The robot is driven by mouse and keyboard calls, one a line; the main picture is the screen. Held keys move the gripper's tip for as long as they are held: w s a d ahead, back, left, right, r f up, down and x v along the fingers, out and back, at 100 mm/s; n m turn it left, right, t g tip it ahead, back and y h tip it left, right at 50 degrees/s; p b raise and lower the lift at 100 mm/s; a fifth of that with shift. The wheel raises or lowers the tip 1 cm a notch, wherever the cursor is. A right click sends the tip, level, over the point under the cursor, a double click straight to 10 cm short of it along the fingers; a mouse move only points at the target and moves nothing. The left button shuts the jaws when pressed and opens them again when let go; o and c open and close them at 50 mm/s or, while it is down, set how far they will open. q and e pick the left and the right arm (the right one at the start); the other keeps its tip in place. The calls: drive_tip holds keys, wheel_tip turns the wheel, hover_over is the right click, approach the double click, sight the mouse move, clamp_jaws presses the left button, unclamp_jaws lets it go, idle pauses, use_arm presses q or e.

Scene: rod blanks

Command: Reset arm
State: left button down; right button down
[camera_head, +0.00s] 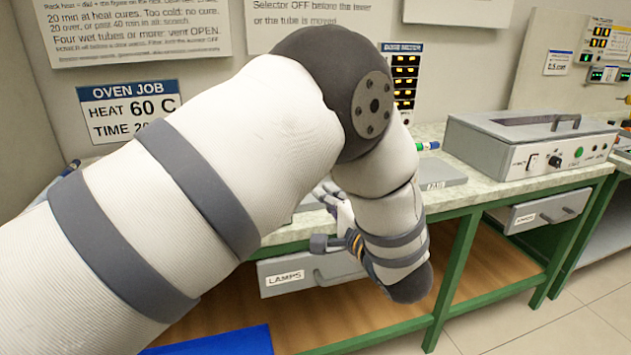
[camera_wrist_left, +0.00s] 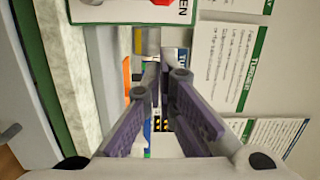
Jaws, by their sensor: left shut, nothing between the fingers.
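My left arm fills the left and middle of the head view and bends down at the elbow. My left gripper (camera_head: 328,192) shows partly beside the forearm, over the front part of the bench, and the arm hides some of it. In the left wrist view the two purple-lined fingers of the left gripper (camera_wrist_left: 160,64) run together toward their tips. It is shut with nothing held. My right gripper is in neither view.
A green-framed bench (camera_head: 458,180) stands ahead, with a grey box device (camera_head: 530,140) at the right. A LAMPS drawer (camera_head: 310,272) is under the bench top, close below the gripper. An OVEN JOB sign (camera_head: 128,108) hangs on the wall. Floor at lower right is clear.

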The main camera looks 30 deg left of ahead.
use_arm(q)
drive_tip(key=s+d+f+g+h, duration=0.1)
drive_tip(key=s+f+h, duration=0.5)
drive_tip(key=f, duration=0.7)
drive_tip(key=s+d+f+g+h, duration=0.2)
drive_tip(key=s+f+h, duration=0.2)
drive_tip(key=s+f, duration=0.75)
drive_tip(key=s+d+f+n+g+h, duration=0.1)
drive_tip(key=s+f+n+g+h, duration=0.1)
drive_tip(key=s, duration=1.1)
drive_tip(key=s+d+f+n+g+h, duration=0.2)
drive_tip(key=s+g, duration=0.5)
drive_tip(key=s, duration=0.7)
wheel_tip(320, 180, down, 3)
drive_tip(key=n+h, duration=0.1)
drive_tip(key=n, duration=0.1)
drive_tip(key=shift+s+d+n+p, duration=0.2)
drive_tip(key=shift+s+n+p, duration=0.1)
drive_tip(key=shift+p, duration=0.05)
